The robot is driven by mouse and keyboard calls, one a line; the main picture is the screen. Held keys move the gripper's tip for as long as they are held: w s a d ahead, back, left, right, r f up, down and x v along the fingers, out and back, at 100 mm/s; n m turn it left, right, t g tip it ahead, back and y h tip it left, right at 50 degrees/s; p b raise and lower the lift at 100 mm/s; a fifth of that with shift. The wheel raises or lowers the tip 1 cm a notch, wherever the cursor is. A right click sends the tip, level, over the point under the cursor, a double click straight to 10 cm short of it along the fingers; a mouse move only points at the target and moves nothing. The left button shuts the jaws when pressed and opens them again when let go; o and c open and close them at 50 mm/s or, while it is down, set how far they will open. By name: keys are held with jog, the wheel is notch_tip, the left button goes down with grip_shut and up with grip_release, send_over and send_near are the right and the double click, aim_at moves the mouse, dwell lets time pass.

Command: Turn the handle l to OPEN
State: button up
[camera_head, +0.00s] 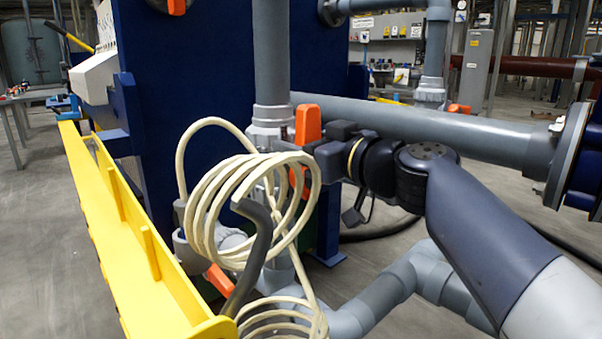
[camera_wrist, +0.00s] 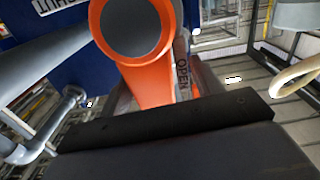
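An orange handle (camera_head: 308,123) stands on the grey valve at the middle of the head view. My gripper (camera_head: 312,153) is at this handle, and its dark end crosses in front of the orange lever. In the wrist view the orange handle (camera_wrist: 150,82) has a round grey cap at its pivot. Its lever runs down behind the black edge of my gripper. No letter shows on the handle.
A coiled cream hose (camera_head: 235,200) hangs just left of and below my gripper. A yellow beam (camera_head: 135,245) runs along the left. A grey pipe (camera_head: 440,130) passes behind my arm. Another orange handle (camera_head: 220,280) sits lower left. A dark blue panel (camera_head: 190,90) stands behind.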

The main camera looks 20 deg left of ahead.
jog(key=v, duration=0.7)
jog(key=shift+w, duration=0.15)
jog(key=x, duration=0.7)
jog(key=shift+a, duration=0.15)
jog(key=shift+w+d+m, duration=0.35)
jog(key=shift+d+m, duration=0.05)
jog(key=shift+m, duration=0.4)
jog(key=shift+w+d+m, duration=0.15)
jog(key=shift+w+m, duration=0.3)
jog(key=shift+m, duration=0.55)
